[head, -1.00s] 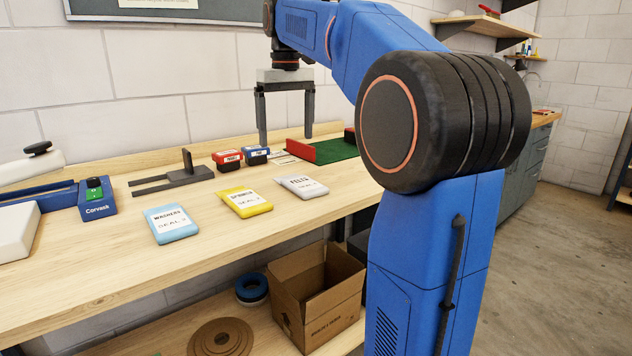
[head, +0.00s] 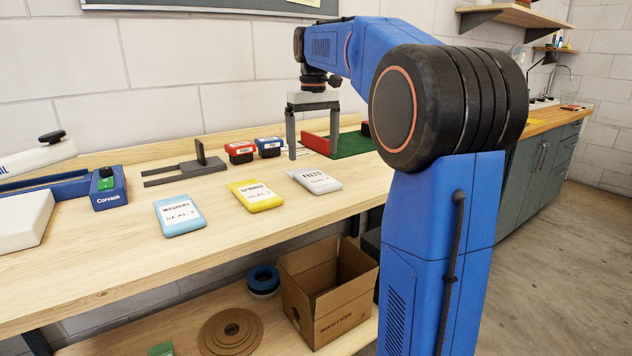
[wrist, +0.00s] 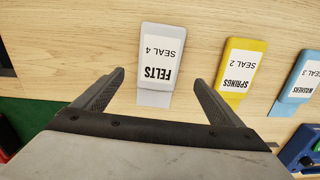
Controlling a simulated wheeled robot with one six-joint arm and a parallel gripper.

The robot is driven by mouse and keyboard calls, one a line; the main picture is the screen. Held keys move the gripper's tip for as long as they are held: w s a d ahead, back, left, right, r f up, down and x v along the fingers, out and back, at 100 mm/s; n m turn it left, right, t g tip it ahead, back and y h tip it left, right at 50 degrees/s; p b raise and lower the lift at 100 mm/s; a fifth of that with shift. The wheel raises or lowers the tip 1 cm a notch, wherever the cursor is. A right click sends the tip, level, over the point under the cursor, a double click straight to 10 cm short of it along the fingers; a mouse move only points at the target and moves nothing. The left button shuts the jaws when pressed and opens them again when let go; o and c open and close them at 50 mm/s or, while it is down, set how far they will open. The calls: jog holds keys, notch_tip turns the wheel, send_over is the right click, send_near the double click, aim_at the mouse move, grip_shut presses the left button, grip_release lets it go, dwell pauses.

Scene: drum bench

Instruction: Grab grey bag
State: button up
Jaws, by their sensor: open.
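The grey bag (head: 315,181) lies flat on the wooden bench, with a white label reading FELTS; the wrist view shows the same grey bag (wrist: 163,58) upside down, its label also reading SEAL 4. My gripper (head: 313,150) points down above the bench, behind the grey bag in the head view. In the wrist view my gripper (wrist: 158,82) is open and empty, its two fingers spread near the grey bag's lower end. Whether the fingertips reach the bag's height I cannot tell.
A yellow SPRINGS bag (head: 256,196) and a blue WASHERS bag (head: 180,216) lie to the left in the head view. Red (head: 240,151) and blue (head: 270,146) small boxes and a green mat (head: 352,145) are behind. A cardboard box (head: 330,310) stands on the lower shelf.

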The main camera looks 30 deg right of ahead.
aim_at(316, 177)
notch_tip(316, 177, down, 2)
jog(key=shift+f, duration=0.1)
jog(key=shift+s+d+f, duration=0.1)
jog(key=shift+s+f, duration=0.1)
jog(key=shift+f, duration=1.1)
jog(key=shift+s+f, duration=0.15)
jog(key=shift+f, duration=1.15)
jog(key=c, duration=1.2)
